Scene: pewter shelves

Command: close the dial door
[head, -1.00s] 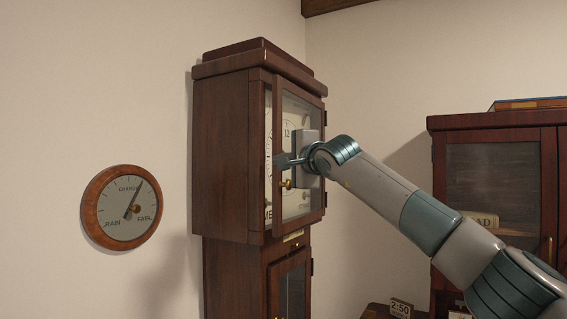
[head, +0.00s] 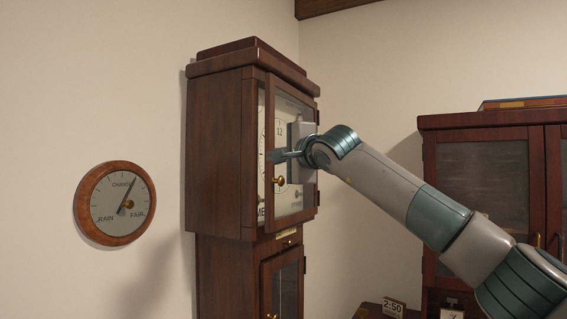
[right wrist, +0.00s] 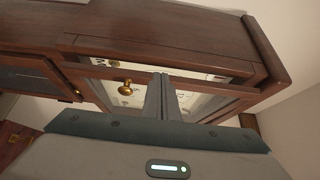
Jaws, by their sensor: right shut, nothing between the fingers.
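The dial door (head: 270,110) is the glazed, dark wood-framed upper door of a tall clock (head: 218,150), hinged on the right. It stands slightly ajar: a narrow gap along its left edge shows the pale dial. A brass knob (head: 279,181) sits low on its left stile; it also shows in the right wrist view (right wrist: 126,88). My right gripper (head: 272,156) is shut and empty, its fingertips at the door's left stile, above the knob. I cannot tell whether they touch the wood. The gripper hides part of the glass. My left gripper is out of view.
A round barometer (head: 122,203) hangs on the wall at left. A lower clock door (head: 283,285) is beneath the dial door. A glazed cabinet (head: 484,190) stands at right, behind my right arm.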

